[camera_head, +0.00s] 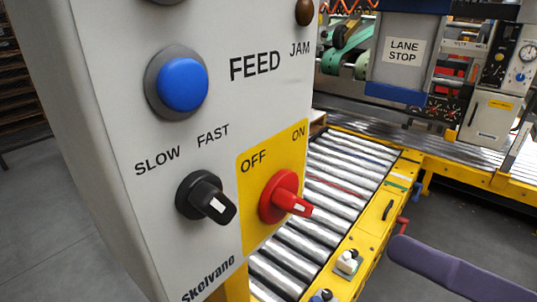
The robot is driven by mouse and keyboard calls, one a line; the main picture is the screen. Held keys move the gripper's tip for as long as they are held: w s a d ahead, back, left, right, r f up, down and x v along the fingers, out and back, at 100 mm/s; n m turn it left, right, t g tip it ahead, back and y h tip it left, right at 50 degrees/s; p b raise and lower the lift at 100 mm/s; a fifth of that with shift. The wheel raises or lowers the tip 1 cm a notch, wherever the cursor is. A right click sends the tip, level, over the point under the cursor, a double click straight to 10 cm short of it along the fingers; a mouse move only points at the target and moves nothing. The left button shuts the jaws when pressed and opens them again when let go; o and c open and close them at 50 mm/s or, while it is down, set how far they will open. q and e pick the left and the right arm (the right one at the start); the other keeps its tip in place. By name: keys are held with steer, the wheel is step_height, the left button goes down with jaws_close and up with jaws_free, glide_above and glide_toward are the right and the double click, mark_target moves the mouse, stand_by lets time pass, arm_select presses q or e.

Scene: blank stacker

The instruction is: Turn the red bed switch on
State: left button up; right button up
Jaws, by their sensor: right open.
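The red bed switch (279,197) is a round rotary knob with a raised grip and a white mark, in the camera_head view. It sits on a yellow patch (257,225) of a light grey control panel, below the words OFF and ON. The grip sticks out toward the lower right; I cannot tell which word it is set to. A purple part of my right gripper (455,273) shows at the lower right, apart from the switch. Only this part is in view, and the gripper is open, with nothing seen in it. My left gripper is not in view.
A black SLOW/FAST knob (205,197) sits just left of the red switch, with a blue FEED button (182,85) above. A roller conveyor (345,172) with a yellow frame runs behind the panel.

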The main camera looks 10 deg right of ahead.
mark_target(305, 209)
steer(key=x, duration=0.4)
steer(key=p+x, duration=0.1)
steer(key=x, duration=0.3)
steer(key=shift+s+a+r, duration=0.1)
steer(key=shift+a, duration=0.3)
steer(key=shift+w+a, duration=0.4)
steer(key=shift+w, duration=0.15)
steer(key=c, duration=1.4)
